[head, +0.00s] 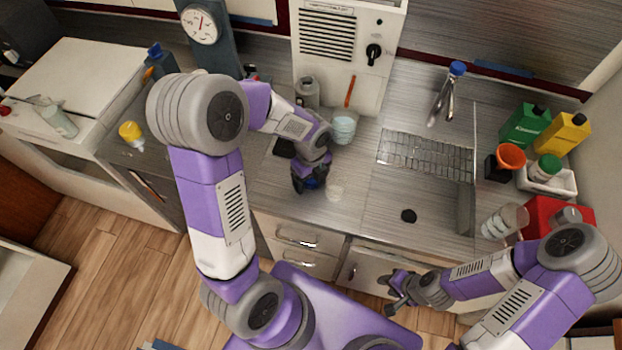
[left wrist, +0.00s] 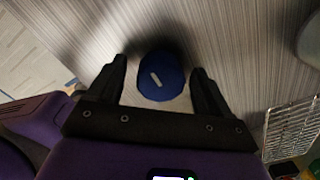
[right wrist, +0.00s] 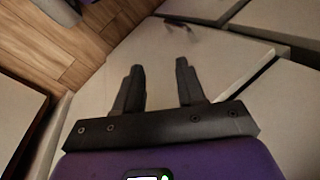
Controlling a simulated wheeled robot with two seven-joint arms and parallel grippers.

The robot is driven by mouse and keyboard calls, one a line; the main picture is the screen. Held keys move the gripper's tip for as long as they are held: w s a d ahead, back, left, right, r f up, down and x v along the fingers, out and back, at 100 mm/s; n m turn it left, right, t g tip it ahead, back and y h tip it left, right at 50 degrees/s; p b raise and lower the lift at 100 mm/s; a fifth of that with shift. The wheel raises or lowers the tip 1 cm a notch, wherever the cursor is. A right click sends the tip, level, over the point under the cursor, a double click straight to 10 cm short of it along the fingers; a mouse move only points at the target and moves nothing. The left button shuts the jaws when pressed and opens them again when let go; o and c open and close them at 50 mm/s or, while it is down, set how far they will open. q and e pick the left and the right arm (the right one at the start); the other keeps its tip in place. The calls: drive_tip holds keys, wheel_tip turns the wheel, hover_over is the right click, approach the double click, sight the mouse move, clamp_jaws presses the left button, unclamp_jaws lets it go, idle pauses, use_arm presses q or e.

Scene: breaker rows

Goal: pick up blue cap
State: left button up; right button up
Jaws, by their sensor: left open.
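The blue cap (left wrist: 161,78) is a round dark blue piece with a small pale mark on top, seen in the left wrist view on the grey streaked counter. My left gripper (left wrist: 159,85) is open, with one finger on each side of the cap. A gap shows between the cap and each finger. In the head view the cap (head: 313,183) is mostly hidden under my left gripper (head: 309,188). My right gripper (head: 393,295) hangs in front of the lower cabinets; in the right wrist view its fingers (right wrist: 158,88) are apart with nothing between them.
A wire rack (head: 425,152) lies to the right of the left gripper. A stack of pale cups (head: 343,127) and a grey canister (head: 307,92) stand behind it. A black disc (head: 409,215) lies further right.

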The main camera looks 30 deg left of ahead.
use_arm(q)
drive_tip(key=c, duration=1.2)
wheel_tip(320, 180, up, 10)
drive_tip(key=p, duration=0.2)
drive_tip(key=shift+p, duration=0.4)
